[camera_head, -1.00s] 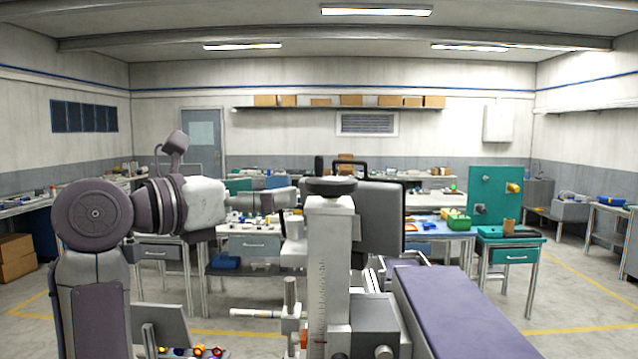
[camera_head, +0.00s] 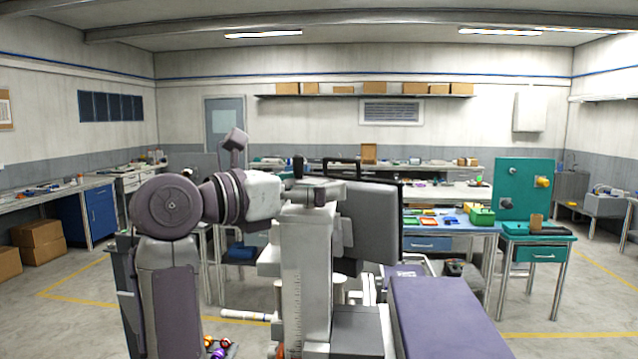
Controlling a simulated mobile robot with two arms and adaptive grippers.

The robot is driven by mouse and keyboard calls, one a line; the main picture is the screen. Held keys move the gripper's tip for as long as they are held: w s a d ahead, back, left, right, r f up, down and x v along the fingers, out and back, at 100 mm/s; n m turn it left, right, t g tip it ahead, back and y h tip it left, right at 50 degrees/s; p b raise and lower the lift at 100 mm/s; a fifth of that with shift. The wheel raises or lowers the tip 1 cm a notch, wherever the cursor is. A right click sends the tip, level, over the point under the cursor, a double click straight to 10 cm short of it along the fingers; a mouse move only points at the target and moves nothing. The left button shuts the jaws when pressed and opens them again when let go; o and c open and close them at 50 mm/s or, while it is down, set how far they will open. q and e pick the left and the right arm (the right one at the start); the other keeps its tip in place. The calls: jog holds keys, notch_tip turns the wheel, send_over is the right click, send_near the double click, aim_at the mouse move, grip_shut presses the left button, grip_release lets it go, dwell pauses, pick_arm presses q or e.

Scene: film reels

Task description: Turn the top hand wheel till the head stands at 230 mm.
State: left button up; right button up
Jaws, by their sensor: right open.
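A grey boxy part (camera_head: 370,222) with a black loop handle stands right of the column. My right gripper (camera_head: 292,190) is at the left side of the wheel, open; its fingertips are small and partly hidden, and I cannot tell whether they touch the knob. My left gripper is out of view.
A long purple-topped table (camera_head: 440,312) extends at the lower right. A white bar (camera_head: 245,315) sticks out left of the column. Behind stand a blue bench (camera_head: 455,228) with bins and a teal cabinet (camera_head: 540,232) with a teal panel. Floor at the right is open.

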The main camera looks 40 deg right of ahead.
jog(key=shift+a, duration=0.1)
jog(key=c, duration=0.9)
jog(key=shift+g, duration=0.3)
jog(key=m+g+y, duration=0.1)
jog(key=m+g, duration=0.1)
jog(key=g, duration=0.1)
jog(key=m+g+y, duration=0.2)
jog(key=m+g, duration=0.1)
jog(key=g, duration=0.1)
jog(key=shift+r+m+g, duration=0.1)
jog(key=shift+m+g, duration=0.2)
jog(key=m+g+y, duration=0.4)
jog(key=y, duration=0.1)
jog(key=shift+s+a+m+g+p, duration=0.1)
jog(key=shift+s+m+g+p, duration=0.05)
jog(key=shift+m+g+p, duration=0.2)
jog(key=shift+g+y, duration=0.25)
jog(key=shift+y, duration=0.15)
jog(key=o, duration=0.9)
jog(key=shift+s, duration=0.1)
